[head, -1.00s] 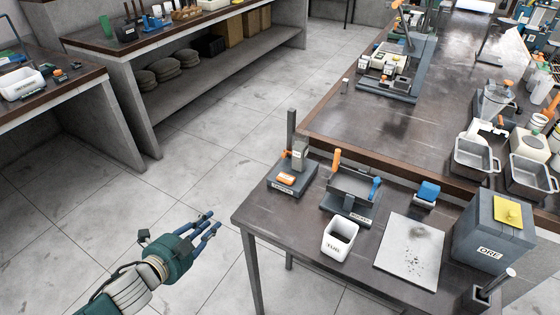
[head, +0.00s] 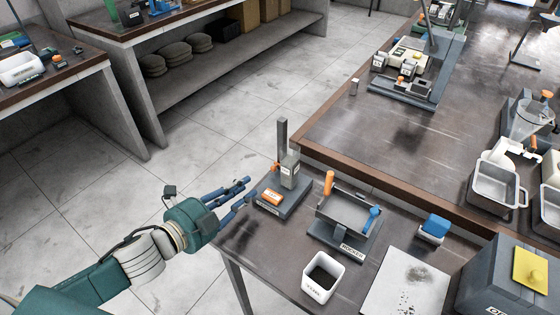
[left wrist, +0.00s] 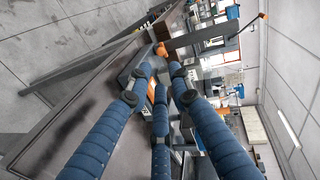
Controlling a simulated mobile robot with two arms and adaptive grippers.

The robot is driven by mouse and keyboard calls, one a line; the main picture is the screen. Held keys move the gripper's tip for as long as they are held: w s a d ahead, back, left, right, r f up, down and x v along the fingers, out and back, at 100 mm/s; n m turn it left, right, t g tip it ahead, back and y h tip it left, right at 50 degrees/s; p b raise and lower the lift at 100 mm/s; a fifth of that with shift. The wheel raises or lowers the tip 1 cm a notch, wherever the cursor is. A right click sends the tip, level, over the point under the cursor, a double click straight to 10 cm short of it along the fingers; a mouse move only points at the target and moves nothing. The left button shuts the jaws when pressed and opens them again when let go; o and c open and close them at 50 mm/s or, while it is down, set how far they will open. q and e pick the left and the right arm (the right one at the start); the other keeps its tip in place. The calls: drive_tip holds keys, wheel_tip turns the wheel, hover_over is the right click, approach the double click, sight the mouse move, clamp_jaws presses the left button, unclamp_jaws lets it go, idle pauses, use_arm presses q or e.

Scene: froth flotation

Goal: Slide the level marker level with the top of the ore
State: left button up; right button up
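A small stand (head: 285,205) sits at the near table's left corner, with an upright dark post and a grey labelled block. A small orange piece (head: 276,168) beside the post looks like the level marker; an orange piece (left wrist: 161,49) also shows at the post in the left wrist view. I cannot see the ore's top against it. My left gripper (head: 247,190) is just left of the stand. The left wrist view shows the fingertips (left wrist: 160,77) pointing towards the stand. My right gripper is not in view.
A tilting tray holder (head: 345,215) with an orange handle, a white tub (head: 323,278) of dark material, a blue block (head: 433,228) and a pale plate (head: 385,290) share the table. A grey bin (head: 480,280) with a yellow patch stands right. Floor left of the table is clear.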

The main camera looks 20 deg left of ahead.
sight(272, 170)
use_arm(q)
drive_tip(key=shift+w+d, duration=0.1)
drive_tip(key=shift+w, duration=0.25)
drive_tip(key=p+x, duration=0.1)
drive_tip(key=x, duration=0.2)
drive_tip(key=shift+w+r, duration=0.15)
drive_tip(key=x, duration=0.5)
drive_tip(key=shift+w+d+f+p, duration=0.15)
drive_tip(key=shift+f+p, duration=0.1)
drive_tip(key=shift+p, duration=0.1)
drive_tip(key=shift+w+d+f, duration=0.15)
drive_tip(key=shift+w+d, duration=0.05)
drive_tip(key=shift+w, duration=0.2)
clamp_jaws()
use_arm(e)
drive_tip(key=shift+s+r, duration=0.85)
